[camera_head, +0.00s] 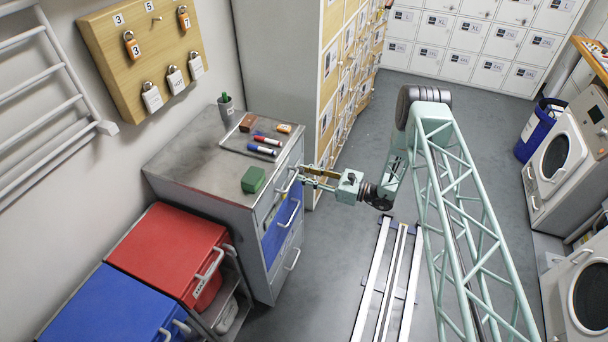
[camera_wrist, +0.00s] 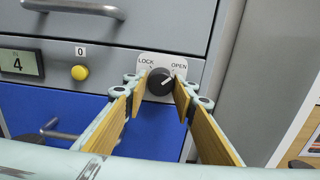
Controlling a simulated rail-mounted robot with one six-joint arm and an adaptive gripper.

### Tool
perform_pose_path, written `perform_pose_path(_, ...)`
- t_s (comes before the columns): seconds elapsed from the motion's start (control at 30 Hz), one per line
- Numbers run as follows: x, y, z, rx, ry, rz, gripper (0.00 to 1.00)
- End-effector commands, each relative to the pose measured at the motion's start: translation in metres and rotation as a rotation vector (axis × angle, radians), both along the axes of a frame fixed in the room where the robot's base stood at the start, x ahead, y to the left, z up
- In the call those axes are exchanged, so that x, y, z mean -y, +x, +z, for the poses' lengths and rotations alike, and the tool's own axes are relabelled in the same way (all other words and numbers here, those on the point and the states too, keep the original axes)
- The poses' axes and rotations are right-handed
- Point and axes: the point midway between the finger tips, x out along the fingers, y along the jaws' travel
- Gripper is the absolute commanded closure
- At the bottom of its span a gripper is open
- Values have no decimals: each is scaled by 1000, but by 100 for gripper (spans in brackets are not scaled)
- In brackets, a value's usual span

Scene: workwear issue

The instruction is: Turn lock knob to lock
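The lock knob (camera_wrist: 160,82) is black and round, on a pale plate (camera_wrist: 150,62) marked LOCK at left and OPEN at right. Its white mark slants to the upper right, toward OPEN. My gripper (camera_wrist: 160,93) is open, with its yellow-padded fingers to the left and right of the knob and nothing between the pads nearer the camera. I cannot tell whether the fingertips touch the knob. In the head view, my gripper (camera_head: 312,176) is at the front of the grey drawer cabinet (camera_head: 185,160); the knob cannot be made out there.
Tall lockers (camera_head: 290,70) stand behind the cabinet. Red (camera_head: 165,250) and blue (camera_head: 115,305) lids stand beside it.

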Motion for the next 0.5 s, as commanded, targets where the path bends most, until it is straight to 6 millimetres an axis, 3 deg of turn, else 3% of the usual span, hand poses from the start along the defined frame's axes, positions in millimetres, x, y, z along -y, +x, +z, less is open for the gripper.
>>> perform_pose_path(0.13, 0, 0, 0, 0, 0, 0, 88)
perform_pose_path(0.5, 0, 0, -1, 28, -10, 0, 88)
